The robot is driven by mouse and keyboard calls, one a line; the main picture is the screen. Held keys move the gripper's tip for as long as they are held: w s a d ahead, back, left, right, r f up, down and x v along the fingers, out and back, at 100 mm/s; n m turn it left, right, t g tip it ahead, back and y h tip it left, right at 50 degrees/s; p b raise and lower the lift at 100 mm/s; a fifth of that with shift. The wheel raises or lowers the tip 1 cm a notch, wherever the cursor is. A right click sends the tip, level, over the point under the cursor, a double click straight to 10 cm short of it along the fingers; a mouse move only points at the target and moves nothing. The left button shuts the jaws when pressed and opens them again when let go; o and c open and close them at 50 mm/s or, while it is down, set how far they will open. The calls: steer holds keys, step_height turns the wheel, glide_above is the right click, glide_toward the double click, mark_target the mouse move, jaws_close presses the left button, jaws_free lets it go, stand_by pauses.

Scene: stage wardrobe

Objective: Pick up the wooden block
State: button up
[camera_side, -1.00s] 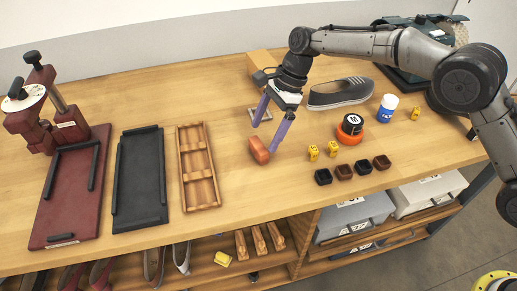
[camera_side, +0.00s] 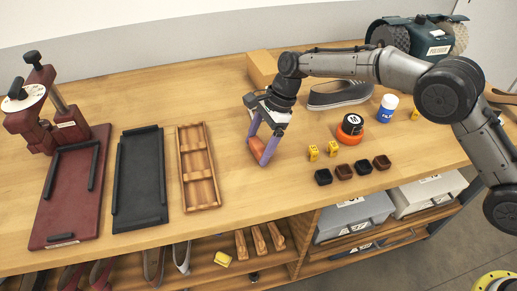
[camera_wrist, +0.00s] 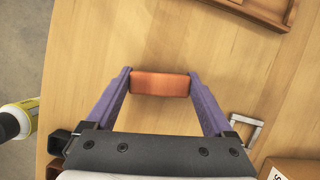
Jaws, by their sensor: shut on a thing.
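The wooden block (camera_side: 257,146) is a small reddish-brown piece near the middle of the wooden bench. My gripper (camera_side: 257,156) has purple fingers and is shut on the block, one finger at each end. In the wrist view the block (camera_wrist: 160,84) spans the gap between the two fingertips of my gripper (camera_wrist: 160,83). In the side view the fingers partly hide the block. I cannot tell whether the block touches the bench top or is slightly above it.
A wooden compartment tray (camera_side: 198,166) stands left of the block, with a dark tray (camera_side: 140,180) beyond it. Yellow dice (camera_side: 332,148), small dark cups (camera_side: 344,171), an orange-and-black tin (camera_side: 350,128) and a grey shoe (camera_side: 340,93) lie to the right. Bare bench surrounds the block.

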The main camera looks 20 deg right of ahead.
steer(key=shift+c, duration=0.8)
steer(key=shift+r, duration=0.1)
